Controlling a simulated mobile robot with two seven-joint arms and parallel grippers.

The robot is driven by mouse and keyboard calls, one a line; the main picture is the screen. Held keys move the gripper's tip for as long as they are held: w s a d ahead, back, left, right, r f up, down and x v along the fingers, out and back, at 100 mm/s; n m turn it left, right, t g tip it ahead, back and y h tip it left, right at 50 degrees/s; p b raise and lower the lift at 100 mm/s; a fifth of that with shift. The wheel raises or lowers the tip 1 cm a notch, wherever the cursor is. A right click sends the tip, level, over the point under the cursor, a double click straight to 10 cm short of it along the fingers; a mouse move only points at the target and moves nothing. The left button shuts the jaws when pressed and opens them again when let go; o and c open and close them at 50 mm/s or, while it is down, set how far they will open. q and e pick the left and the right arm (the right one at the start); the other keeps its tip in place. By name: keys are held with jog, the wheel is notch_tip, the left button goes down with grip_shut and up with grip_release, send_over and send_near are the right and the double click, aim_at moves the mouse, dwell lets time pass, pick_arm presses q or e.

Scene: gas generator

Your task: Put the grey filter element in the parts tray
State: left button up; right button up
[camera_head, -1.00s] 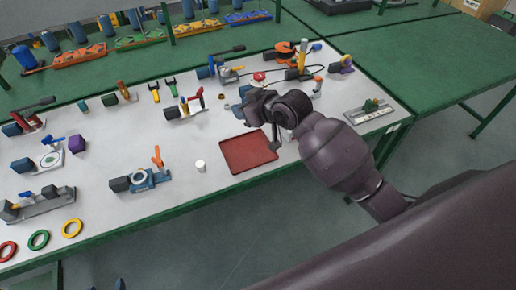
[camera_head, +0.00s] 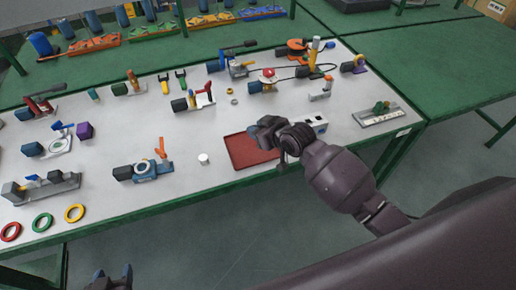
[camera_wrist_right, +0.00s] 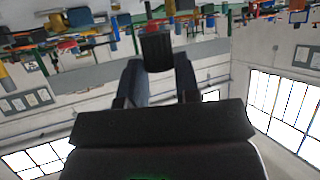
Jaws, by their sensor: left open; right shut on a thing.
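The red parts tray (camera_head: 237,155) lies near the front edge of the white table top in the head view. My right gripper (camera_head: 266,132) is over the tray's far right part and hides some of it. In the right wrist view, my right gripper (camera_wrist_right: 158,75) is shut on a dark grey, block-like piece, which looks like the filter element (camera_wrist_right: 157,52). In the head view I cannot make that piece out apart from the dark gripper. My left gripper (camera_head: 112,276) is open and empty at the bottom left, low in front of the table.
A small white cylinder (camera_head: 203,159) stands left of the tray. A blue clamp fixture (camera_head: 143,171) is farther left. A white box (camera_head: 316,122) is just right of my right gripper. Several fixtures stand behind. The tray's visible left part is empty.

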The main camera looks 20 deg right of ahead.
notch_tip(320, 180, down, 9)
jog(key=shift+f+b, duration=0.1)
jog(key=shift+b, duration=0.35)
jog(key=shift+f, duration=0.15)
jog(key=o, duration=0.9)
jog(key=shift+c, duration=0.2)
jog(key=shift+r, duration=0.2)
jog(key=shift+s+d+r, duration=0.1)
jog(key=shift+s, duration=0.05)
jog(key=p+v, duration=0.1)
jog(key=v, duration=1.1)
jog(key=s+d+f+m+h, duration=0.1)
jog(key=s+d+f, duration=0.1)
jog(key=s, duration=0.3)
jog(key=s+d+f+m+h, duration=0.1)
jog(key=s+f+h, duration=0.1)
jog(key=s, duration=0.3)
jog(key=s+d+f+m+h, duration=0.2)
jog(key=s, duration=0.4)
jog(key=shift+s+d+f+t, duration=0.1)
jog(key=shift+d+t, duration=0.2)
